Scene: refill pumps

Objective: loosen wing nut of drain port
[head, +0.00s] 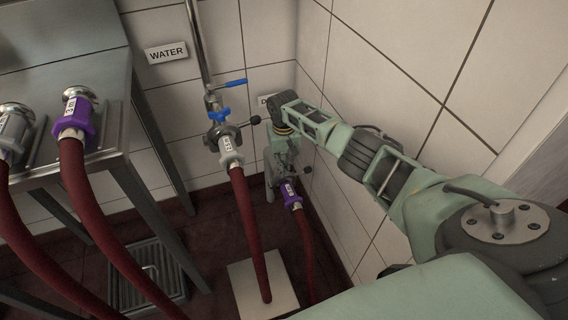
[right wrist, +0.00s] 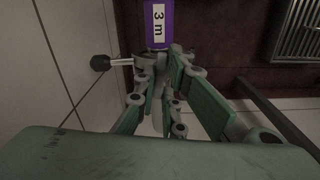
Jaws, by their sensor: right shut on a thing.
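The drain port stands low in the corner, mostly hidden behind my right arm in the head view. A purple hose coupling (head: 290,193) sits just below, labelled "3 m" in the right wrist view (right wrist: 159,22). My right gripper (head: 280,150) reaches the port from above. Its green fingers (right wrist: 165,88) are shut on the wing nut's metal part; the exact contact is partly hidden. My left gripper is out of view.
The water port (head: 222,135) with blue handles and a red hose (head: 250,230) stands just left of the drain port. Tiled walls close in right and behind.

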